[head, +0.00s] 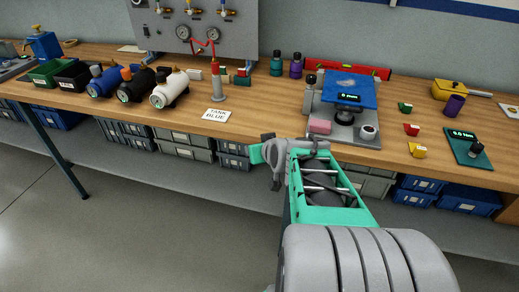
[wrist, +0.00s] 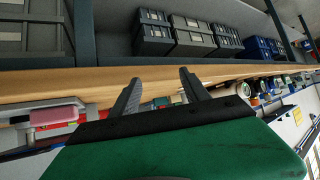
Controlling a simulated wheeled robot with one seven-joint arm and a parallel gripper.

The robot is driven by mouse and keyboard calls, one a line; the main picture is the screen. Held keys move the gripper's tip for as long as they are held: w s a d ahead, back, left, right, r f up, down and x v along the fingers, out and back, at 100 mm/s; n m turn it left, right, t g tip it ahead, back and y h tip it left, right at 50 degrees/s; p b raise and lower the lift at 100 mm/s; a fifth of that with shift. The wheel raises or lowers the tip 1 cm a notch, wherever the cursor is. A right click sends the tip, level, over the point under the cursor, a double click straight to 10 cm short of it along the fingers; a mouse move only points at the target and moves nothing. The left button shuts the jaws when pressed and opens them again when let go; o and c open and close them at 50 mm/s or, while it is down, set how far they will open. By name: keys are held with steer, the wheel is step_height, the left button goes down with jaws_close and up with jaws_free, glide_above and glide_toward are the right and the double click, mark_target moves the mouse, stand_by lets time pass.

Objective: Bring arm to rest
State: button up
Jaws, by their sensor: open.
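My gripper (head: 268,162) is in front of the wooden workbench (head: 260,132), near its front edge and left of the grey test stand. In the wrist view my gripper (wrist: 160,88) shows two dark fingers spread apart with nothing between them. My arm, grey and green, reaches in from the lower right of the head view. The gripper touches nothing that I can make out.
A test stand (head: 343,124) with a blue top, a pink block (head: 320,126) and a "TANK BLUE" card (head: 216,115) are on the bench. Blue, black and white tanks (head: 170,92) stand left. Crates (head: 185,147) fill the shelf below. Floor (head: 150,230) at left is clear.

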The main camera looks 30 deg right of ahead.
steer(key=shift+a+f, duration=0.15)
steer(key=shift+a, duration=0.1)
steer(key=s+a+r+n+g+y+p, duration=0.1)
steer(key=s+a+r+g+p, duration=0.1)
steer(key=s+a, duration=0.4)
steer(key=s+a+r+n+g+y+p, duration=0.1)
steer(key=s+a+g+p, duration=0.4)
steer(key=a, duration=0.8)
steer(key=shift+s+a+r+n+y, duration=0.35)
steer(key=shift+s+r+n, duration=0.4)
steer(key=shift+s, duration=0.3)
steer(key=shift+d, duration=0.1)
